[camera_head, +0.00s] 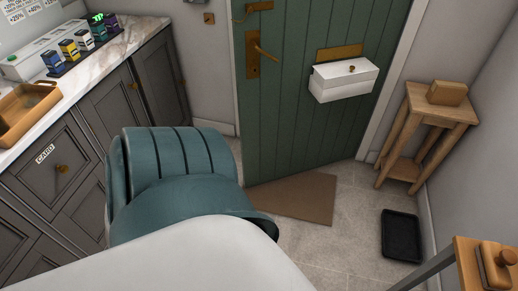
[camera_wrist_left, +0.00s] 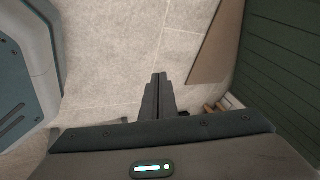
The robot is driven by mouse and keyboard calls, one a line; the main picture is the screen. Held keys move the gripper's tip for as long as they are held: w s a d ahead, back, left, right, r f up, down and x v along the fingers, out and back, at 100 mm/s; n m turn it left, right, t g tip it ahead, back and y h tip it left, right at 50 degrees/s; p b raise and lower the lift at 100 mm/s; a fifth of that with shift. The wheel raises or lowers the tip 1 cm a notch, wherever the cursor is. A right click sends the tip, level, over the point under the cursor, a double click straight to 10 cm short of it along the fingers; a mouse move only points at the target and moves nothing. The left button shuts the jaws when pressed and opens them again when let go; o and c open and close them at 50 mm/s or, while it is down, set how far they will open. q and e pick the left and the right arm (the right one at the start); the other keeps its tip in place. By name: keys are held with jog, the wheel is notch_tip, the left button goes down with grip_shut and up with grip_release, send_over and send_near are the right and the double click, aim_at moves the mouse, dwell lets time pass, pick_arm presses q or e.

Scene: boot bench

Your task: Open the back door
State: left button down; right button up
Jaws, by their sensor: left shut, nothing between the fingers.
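The green plank door (camera_head: 300,110) stands at the back of the head view and looks shut in its frame. A brass lever handle (camera_head: 265,52) on a brass plate (camera_head: 253,56) sits near its left edge. A brass fitting with what looks like a chain (camera_head: 259,6) is above it. My left gripper (camera_wrist_left: 158,76) shows in the left wrist view, shut and empty, above the tiled floor. The green door (camera_wrist_left: 285,55) is to its right there, apart from the fingers. The handle is not visible in that view. My right gripper is not in view.
A white box (camera_head: 343,82) hangs on the door below a brass letter plate (camera_head: 340,52). A brown mat (camera_head: 295,198) lies before the door. A wooden stand (camera_head: 440,108) and black tray (camera_head: 401,236) are right; grey cabinets (camera_head: 110,105) line the left.

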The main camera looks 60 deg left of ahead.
pick_arm(q)
jog(key=s+d+f+n+g+h, duration=0.1)
jog(key=s+d+f+g, duration=0.1)
jog(key=s+d+f, duration=0.2)
jog(key=s+d+f+g+h, duration=0.1)
jog(key=s+d+f, duration=0.4)
jog(key=s+d, duration=0.6)
jog(key=shift+s+f+n+g, duration=0.3)
jog(key=shift+s+n+g, duration=0.1)
jog(key=shift+s+g, duration=0.15)
